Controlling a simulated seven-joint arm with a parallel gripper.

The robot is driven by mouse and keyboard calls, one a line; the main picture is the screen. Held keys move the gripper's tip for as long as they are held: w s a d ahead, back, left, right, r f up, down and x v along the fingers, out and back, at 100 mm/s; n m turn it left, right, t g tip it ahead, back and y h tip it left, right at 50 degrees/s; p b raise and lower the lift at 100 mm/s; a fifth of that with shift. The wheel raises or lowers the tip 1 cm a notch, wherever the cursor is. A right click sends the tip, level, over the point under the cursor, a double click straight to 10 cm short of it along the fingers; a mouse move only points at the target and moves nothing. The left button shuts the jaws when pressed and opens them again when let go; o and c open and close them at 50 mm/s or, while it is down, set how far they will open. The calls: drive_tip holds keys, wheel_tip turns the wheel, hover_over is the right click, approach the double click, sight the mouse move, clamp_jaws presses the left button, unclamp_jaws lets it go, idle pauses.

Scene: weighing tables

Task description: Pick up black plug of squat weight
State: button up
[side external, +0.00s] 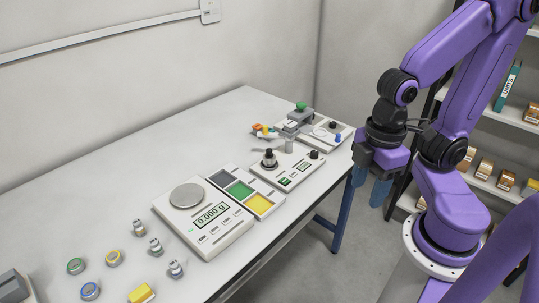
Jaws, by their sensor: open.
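My gripper (370,184) hangs with its blue fingers pointing down, apart and empty, off the right edge of the table in the picture. Several small grey-and-white weights with knobs stand at the front left: one (139,228) at the back, one (155,247) in the middle and one (175,269) nearest the front. A black-topped knob-like piece (269,158) stands upright on a pale panel (297,167) near the table's middle. I cannot tell which of these is the squat weight with the black plug; they are too small.
A scale (231,222) reading 0.000 g stands beside a tray with grey, green and yellow pads (240,189). Green (75,266), yellow (113,258) and blue (90,291) rings and a yellow block (141,294) lie at the front left. A green-topped device (300,116) stands at the far end.

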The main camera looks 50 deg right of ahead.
drive_tip(key=w+a+r+m+h, duration=0.1)
drive_tip(key=w+m, duration=0.6)
drive_tip(key=w, duration=0.4)
drive_tip(key=w+a+r+m, duration=0.1)
drive_tip(key=w+a+m, duration=0.1)
drive_tip(key=w+m, duration=0.75)
drive_tip(key=m+h, duration=0.1)
drive_tip(key=m, duration=1.3)
hover_over(269, 150)
drive_tip(key=a, duration=0.1)
drive_tip(key=f, duration=1.4)
drive_tip(key=shift+a, duration=0.2)
drive_tip(key=shift+d+f, duration=0.2)
drive_tip(key=shift+f, duration=0.7)
drive_tip(key=shift+d+f, duration=0.25)
drive_tip(key=shift+f, duration=0.65)
drive_tip(key=shift+d+f, duration=0.2)
drive_tip(key=shift+f, duration=0.7)
clamp_jaws()
